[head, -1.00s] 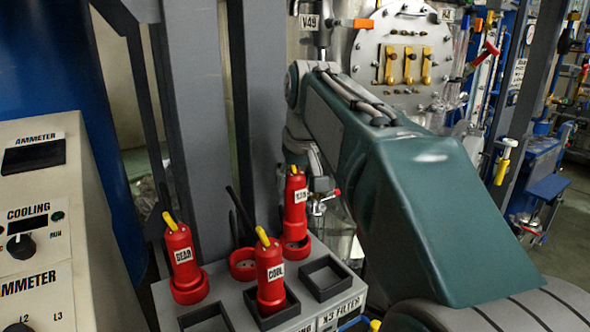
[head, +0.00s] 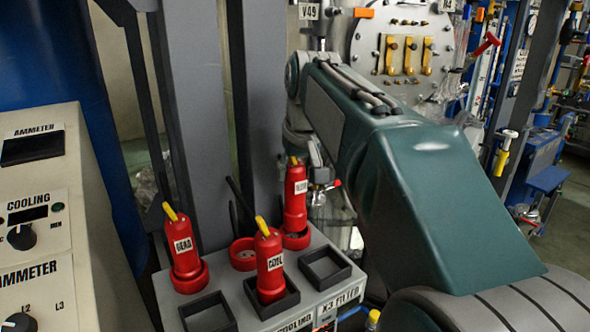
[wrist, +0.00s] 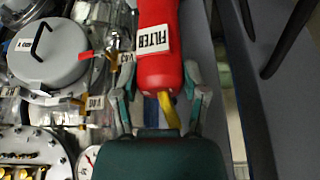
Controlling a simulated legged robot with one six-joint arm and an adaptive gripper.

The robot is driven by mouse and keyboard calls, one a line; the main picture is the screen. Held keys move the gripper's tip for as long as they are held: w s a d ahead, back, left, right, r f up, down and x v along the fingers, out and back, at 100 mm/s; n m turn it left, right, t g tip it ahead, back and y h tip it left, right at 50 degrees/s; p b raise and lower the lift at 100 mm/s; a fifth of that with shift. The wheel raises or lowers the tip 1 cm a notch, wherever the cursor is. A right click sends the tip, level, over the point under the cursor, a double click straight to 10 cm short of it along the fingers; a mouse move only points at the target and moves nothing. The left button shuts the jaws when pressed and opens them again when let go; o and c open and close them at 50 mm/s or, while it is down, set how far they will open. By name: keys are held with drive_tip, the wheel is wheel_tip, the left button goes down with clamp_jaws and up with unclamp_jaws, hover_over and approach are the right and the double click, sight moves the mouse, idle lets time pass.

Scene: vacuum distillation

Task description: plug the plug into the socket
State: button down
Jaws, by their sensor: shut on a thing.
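The red plug labelled FILTER (head: 295,200) stands upright at the back right of the grey socket box (head: 335,292). Its lower end is at a red round socket (head: 297,241); I cannot tell whether it is fully seated. In the wrist view the same plug (wrist: 158,55), with a yellow cable end, lies between the fingers of my gripper (wrist: 160,86). My gripper is shut on it. In the head view my gripper is mostly hidden behind the plug and arm.
The GEAR plug (head: 183,246) stands in a red round socket, the COOL plug (head: 270,263) in a black square one. An empty red round socket (head: 243,256) and empty black square sockets (head: 325,270) lie beside them. Grey posts (head: 200,110) rise behind; an ammeter panel (head: 35,235) is left.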

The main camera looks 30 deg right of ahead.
sight(296, 188)
drive_tip(key=shift+f, duration=1.95)
idle(0.5)
drive_tip(key=shift+c, duration=0.2)
unclamp_jaws()
drive_tip(key=v, duration=1.1)
drive_tip(key=shift+s+r, duration=0.15)
drive_tip(key=shift+r, duration=0.25)
drive_tip(key=shift+a, duration=0.1)
